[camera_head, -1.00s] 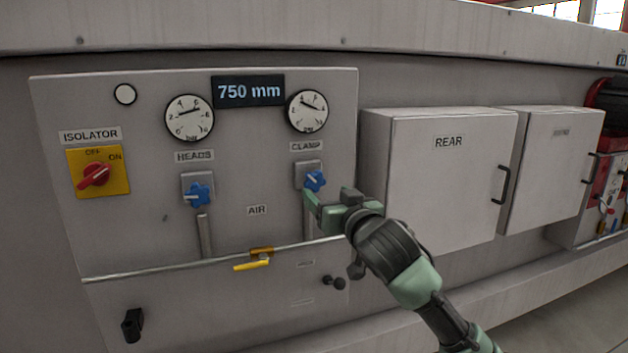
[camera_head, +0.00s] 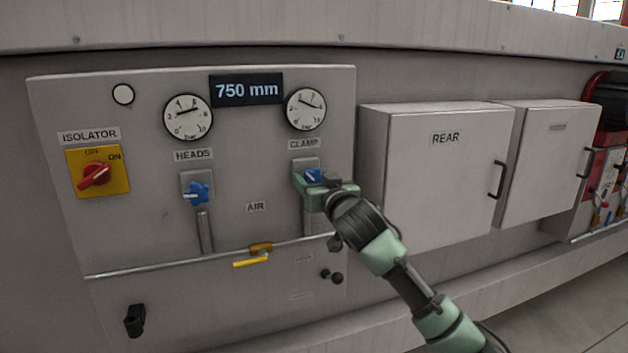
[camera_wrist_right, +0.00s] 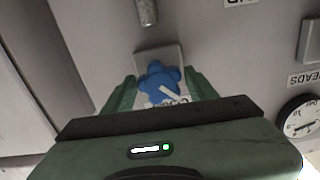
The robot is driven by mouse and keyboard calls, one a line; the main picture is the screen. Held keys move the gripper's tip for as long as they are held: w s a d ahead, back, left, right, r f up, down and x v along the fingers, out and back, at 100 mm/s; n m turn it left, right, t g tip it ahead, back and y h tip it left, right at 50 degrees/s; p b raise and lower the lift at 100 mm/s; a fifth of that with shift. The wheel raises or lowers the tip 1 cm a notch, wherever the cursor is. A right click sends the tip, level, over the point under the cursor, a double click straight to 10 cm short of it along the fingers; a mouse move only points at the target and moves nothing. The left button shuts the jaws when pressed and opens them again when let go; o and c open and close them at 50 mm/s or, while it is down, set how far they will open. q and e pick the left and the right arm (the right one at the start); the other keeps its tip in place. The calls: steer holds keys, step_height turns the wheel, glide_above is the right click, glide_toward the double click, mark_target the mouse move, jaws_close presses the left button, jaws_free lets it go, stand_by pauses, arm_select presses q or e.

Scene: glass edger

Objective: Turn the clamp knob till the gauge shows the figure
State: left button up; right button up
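The blue clamp knob (camera_head: 312,176) sits below the CLAMP label (camera_head: 304,144) on the grey panel. The clamp gauge (camera_head: 306,109) above it has a white dial; its needle lies slanted, and the exact reading is too small to tell. My right gripper (camera_head: 308,186) is at the clamp knob. In the right wrist view the blue knob (camera_wrist_right: 160,82) lies between the two green fingers (camera_wrist_right: 162,92), which stand apart on either side of it. Small gaps seem to show beside the knob, so the gripper looks open around it. My left gripper is not in view.
To the left are the blue heads knob (camera_head: 197,193), its gauge (camera_head: 188,117) and the red isolator switch (camera_head: 95,175). A 750 mm display (camera_head: 246,90) sits between the gauges. A pipe with a yellow lever (camera_head: 252,262) runs below. The REAR box (camera_head: 435,180) protrudes on the right.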

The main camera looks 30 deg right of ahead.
steer(key=c, duration=0.9)
steer(key=shift+m, duration=0.3)
steer(key=m, duration=0.2)
steer(key=shift+m, duration=0.4)
steer(key=m+p, duration=0.2)
steer(key=m, duration=0.1)
steer(key=shift+a+m, duration=0.1)
steer(key=shift+m, duration=0.2)
steer(key=m+p, duration=0.3)
steer(key=m, duration=0.1)
steer(key=shift+r, duration=0.1)
steer(key=shift+m+p, duration=1)
steer(key=shift+m, duration=0.6)
steer(key=shift+f, duration=0.2)
